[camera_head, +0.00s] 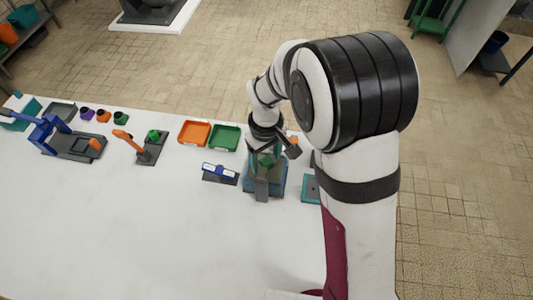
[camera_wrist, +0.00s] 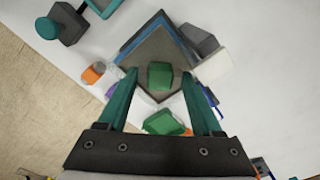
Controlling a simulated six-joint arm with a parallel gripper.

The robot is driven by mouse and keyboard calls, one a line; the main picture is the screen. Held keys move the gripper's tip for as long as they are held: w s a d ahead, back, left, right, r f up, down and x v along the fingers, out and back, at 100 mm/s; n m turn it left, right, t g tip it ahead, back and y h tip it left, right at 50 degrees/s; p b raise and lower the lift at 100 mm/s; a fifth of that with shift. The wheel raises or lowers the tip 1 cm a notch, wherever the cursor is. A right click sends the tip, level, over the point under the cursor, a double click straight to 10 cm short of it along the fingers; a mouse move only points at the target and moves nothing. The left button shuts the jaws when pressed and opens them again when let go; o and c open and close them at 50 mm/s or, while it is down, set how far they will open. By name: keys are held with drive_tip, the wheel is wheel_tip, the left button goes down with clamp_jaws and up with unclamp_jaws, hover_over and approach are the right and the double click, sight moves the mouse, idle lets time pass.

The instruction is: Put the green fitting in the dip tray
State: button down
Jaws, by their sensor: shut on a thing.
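My gripper (camera_head: 266,152) is over a blue-and-grey station (camera_head: 277,182) on the white table. In the wrist view, the teal fingers (camera_wrist: 160,78) are spread to either side of the green fitting (camera_wrist: 160,75), which is between their tips, in front of a dark grey square face with a blue edge (camera_wrist: 135,42). The fitting also shows under the gripper in the head view (camera_head: 266,161). Whether its underside touches the station is hidden. A second green piece (camera_wrist: 163,122) shows between the fingers, lower in the wrist view. I cannot tell which container is the dip tray.
Orange (camera_head: 194,133) and green (camera_head: 225,138) trays stand left of my gripper. A blue-topped block (camera_head: 220,173) sits close by. An orange-handled stand (camera_head: 130,142), a blue press (camera_head: 60,137) and small fittings (camera_head: 103,115) are farther left. The front table is clear.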

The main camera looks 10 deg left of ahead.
sight(266, 161)
drive_tip(key=shift+c, duration=0.2)
unclamp_jaws()
drive_tip(key=shift+f, duration=0.1)
wheel_tip(266, 161, up, 12)
drive_tip(key=s+d+r+m+y, duration=0.1)
drive_tip(key=s+d+r+m, duration=0.3)
drive_tip(key=s+d+m, duration=0.55)
drive_tip(key=s+d+f+m, duration=0.1)
drive_tip(key=s+d+m, duration=0.1)
drive_tip(key=s, duration=0.4)
drive_tip(key=s+d+f+m, duration=0.1)
drive_tip(key=s+d+m, duration=0.1)
drive_tip(key=s, duration=0.4)
drive_tip(key=shift+m+y, duration=0.4)
drive_tip(key=shift+m, duration=0.15)
